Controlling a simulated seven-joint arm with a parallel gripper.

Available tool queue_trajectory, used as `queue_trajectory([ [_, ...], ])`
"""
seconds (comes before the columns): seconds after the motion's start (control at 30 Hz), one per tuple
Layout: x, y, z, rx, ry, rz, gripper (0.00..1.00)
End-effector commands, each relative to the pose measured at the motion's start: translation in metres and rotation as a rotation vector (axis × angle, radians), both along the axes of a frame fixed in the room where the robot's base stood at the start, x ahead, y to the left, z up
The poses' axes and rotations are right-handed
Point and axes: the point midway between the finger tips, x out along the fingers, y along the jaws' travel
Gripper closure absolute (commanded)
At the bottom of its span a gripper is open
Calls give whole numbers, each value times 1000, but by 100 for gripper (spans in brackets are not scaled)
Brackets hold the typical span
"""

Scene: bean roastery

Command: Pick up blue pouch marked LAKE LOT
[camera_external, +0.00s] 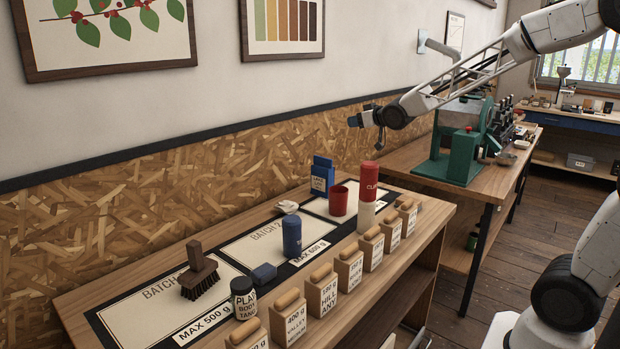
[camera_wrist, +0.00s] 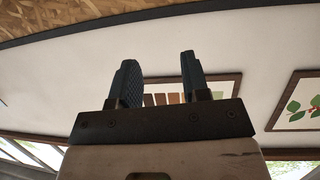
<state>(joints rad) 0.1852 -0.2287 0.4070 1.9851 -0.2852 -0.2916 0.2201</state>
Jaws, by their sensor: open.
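The blue pouch (camera_external: 322,176) with a pale label stands upright at the far end of the wooden bench, near the wall; its label text is too small to read surely. My gripper (camera_external: 352,122) is above and to the right of the pouch in the external view, well apart from it. In the wrist view my gripper (camera_wrist: 160,75) has its two fingers apart with nothing between them. The wrist view shows only wall, framed pictures and ceiling, not the pouch.
A red cup (camera_external: 339,201) and a tall red-and-white cylinder (camera_external: 368,195) stand close to the pouch. A blue canister (camera_external: 291,236), a brush (camera_external: 199,274) and a dark jar (camera_external: 243,299) stand nearer. Several corked wooden blocks line the bench's front edge. A green machine (camera_external: 461,145) stands behind.

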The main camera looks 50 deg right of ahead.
Motion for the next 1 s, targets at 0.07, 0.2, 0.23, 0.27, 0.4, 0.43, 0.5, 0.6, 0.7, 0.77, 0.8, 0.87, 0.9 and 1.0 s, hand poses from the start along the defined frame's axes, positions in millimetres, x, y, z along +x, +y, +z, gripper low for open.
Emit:
queue_trajectory([
  [0.07,22,-10,-6,1,-60,13,57],
  [0.2,49,-19,-11,3,-149,39,57],
  [0.23,53,-21,-13,4,-164,43,57],
  [0.27,57,-23,-14,5,-178,47,57],
  [0.4,73,-30,-19,7,-238,68,57],
  [0.43,76,-31,-20,7,-250,73,57],
  [0.5,83,-34,-22,9,-277,82,57],
  [0.6,92,-38,-27,13,-312,97,57],
  [0.7,91,-37,-55,14,-310,96,57],
  [0.77,91,-37,-71,14,-309,96,57],
  [0.8,91,-37,-81,14,-309,96,57],
  [0.87,91,-37,-97,14,-309,96,57],
  [0.9,91,-37,-107,15,-309,96,57],
  [1.0,91,-37,-133,13,-309,96,57],
])
